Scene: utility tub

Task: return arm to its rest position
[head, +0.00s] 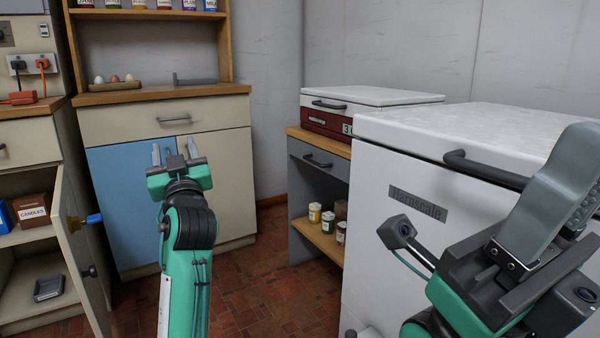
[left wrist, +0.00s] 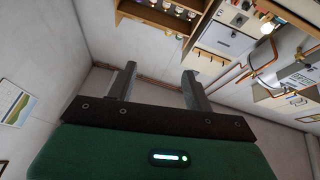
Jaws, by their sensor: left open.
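My left gripper (head: 174,152) is raised in front of the blue and cream cabinet, fingers pointing up and away. Its two fingers stand apart with nothing between them. My right gripper (head: 548,205) is large and close at the lower right, in front of the white chest freezer. One broad grey finger shows; the rest is cut off or hidden, so I cannot tell its opening.
The cabinet (head: 225,185) stands behind the left gripper, with an egg holder (head: 115,84) on top. An open cupboard door (head: 80,240) is at left. The white freezer (head: 385,180) fills the right. A grey shelf unit (head: 305,185) holds several small tins. Tiled floor (head: 275,290) is clear between.

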